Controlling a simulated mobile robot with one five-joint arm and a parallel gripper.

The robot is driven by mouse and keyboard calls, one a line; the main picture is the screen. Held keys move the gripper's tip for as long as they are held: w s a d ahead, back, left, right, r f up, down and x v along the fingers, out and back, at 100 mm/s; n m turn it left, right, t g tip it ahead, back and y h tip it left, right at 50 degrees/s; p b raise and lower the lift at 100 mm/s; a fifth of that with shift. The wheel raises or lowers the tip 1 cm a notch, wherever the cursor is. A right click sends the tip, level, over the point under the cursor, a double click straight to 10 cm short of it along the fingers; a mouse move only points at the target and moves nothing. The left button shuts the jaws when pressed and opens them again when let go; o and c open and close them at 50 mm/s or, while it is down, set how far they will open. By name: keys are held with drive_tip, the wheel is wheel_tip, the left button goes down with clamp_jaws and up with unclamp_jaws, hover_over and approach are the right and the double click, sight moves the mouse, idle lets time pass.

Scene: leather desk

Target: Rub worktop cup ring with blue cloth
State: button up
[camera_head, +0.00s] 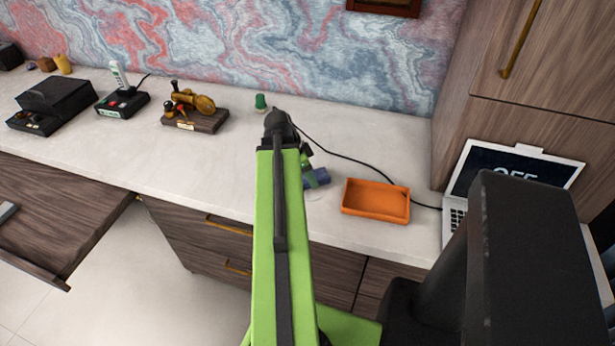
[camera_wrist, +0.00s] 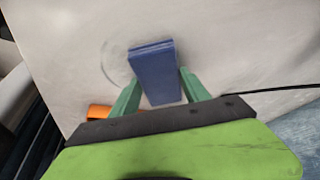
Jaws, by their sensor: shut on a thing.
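The blue cloth (camera_wrist: 154,72) is a folded blue block between the two green fingers of my gripper (camera_wrist: 160,90) in the wrist view. My gripper is shut on it. In the head view the cloth (camera_head: 317,178) shows just right of my green arm, low at the worktop, left of the orange tray. The cup ring (camera_wrist: 108,62) is a faint round mark on the pale worktop; its left arc shows beside the cloth in the wrist view, and the cloth hides part of it. I cannot tell whether the cloth touches the worktop.
An orange tray (camera_head: 375,201) stands close to the right of the cloth. A black cable (camera_head: 345,156) runs behind it towards a laptop (camera_head: 512,170). A small green object (camera_head: 260,102) stands at the back.

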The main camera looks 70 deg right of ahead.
approach(325, 163)
drive_tip(key=shift+d+f, duration=0.3)
drive_tip(key=shift+f, duration=0.65)
drive_tip(key=shift+d+f, duration=0.35)
drive_tip(key=shift+f, duration=0.6)
drive_tip(key=shift+d+f, duration=0.3)
drive_tip(key=shift+f, duration=0.65)
drive_tip(key=shift+s+a, duration=0.1)
drive_tip(key=shift+s, duration=0.8)
drive_tip(key=shift+s+a, duration=0.1)
drive_tip(key=shift+a, duration=1.65)
drive_tip(key=shift+a, duration=0.1)
drive_tip(key=shift+s+a, duration=0.15)
drive_tip(key=shift+a, duration=3.35)
drive_tip(key=shift+d, duration=0.1)
drive_tip(key=shift+r, duration=0.25)
wheel_tip(325, 163, up, 6)
drive_tip(key=p, duration=0.6)
drive_tip(key=shift+f, duration=0.25)
